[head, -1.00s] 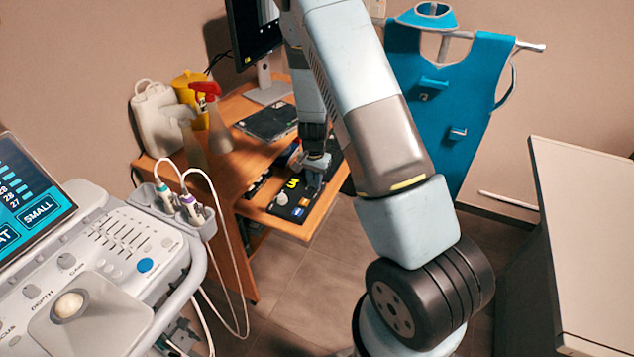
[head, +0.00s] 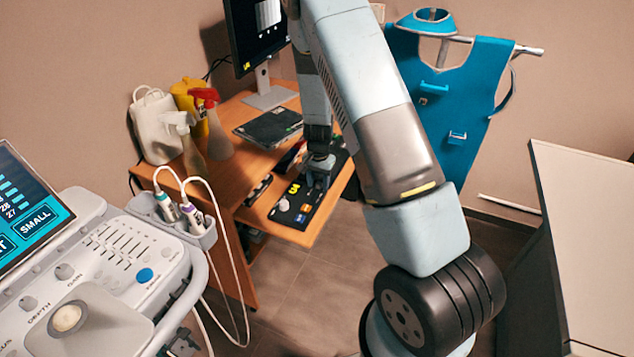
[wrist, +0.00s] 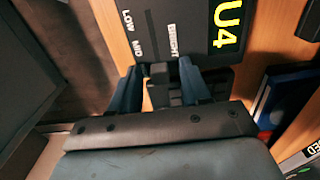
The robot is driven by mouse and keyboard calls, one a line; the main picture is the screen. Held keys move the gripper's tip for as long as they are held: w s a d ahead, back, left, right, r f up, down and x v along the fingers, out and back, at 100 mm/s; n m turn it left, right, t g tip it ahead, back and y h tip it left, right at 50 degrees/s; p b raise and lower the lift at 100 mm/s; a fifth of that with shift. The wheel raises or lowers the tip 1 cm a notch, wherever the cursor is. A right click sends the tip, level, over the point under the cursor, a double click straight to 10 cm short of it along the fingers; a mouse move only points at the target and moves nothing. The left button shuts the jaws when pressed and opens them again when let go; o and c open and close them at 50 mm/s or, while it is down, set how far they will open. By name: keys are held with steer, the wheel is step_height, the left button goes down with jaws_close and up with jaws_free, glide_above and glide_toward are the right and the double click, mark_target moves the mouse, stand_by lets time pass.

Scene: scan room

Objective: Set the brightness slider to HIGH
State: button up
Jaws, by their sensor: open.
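A black control panel (head: 302,206) marked with a yellow "U4" lies on the wooden desk's lower shelf. In the wrist view the panel (wrist: 185,40) shows the labels LOW, MID and BRIGHT; no HIGH label is readable. My gripper (head: 318,182) is down at the panel's far end. In the wrist view my gripper (wrist: 160,82) is open, with one finger on each side of the slider track just past MID. A small dark piece, apparently the slider knob (wrist: 158,72), shows between the fingers. I cannot tell whether they touch it.
A monitor (head: 255,35) and a dark tablet-like device (head: 268,127) are on the wooden desk (head: 226,170). Spray bottles (head: 212,125) stand at its left. An ultrasound console (head: 110,260) is at the left, a white cabinet (head: 590,230) at the right. A blue folder (wrist: 285,95) lies near the gripper.

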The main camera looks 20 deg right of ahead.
step_height(320, 180, up, 14)
steer(key=shift+f, duration=0.15)
stand_by(0.5)
step_height(320, 180, up, 12)
steer(key=n+t+y, duration=0.1)
steer(key=n, duration=0.1)
glide_above(318, 183)
steer(key=s, duration=0.6)
steer(key=s+r+n+t, duration=0.1)
steer(key=s+r+n, duration=0.1)
steer(key=s+r, duration=0.55)
steer(key=s+r+n+t, duration=0.1)
steer(key=s+r+n, duration=0.1)
steer(key=s+r, duration=0.3)
steer(key=s+d+r+n+t+h, duration=0.1)
steer(key=s+r, duration=0.4)
steer(key=s, duration=0.9)
steer(key=shift+d+r+n+t, duration=0.15)
steer(key=shift+d+n+t, duration=0.2)
steer(key=shift+t, duration=0.45)
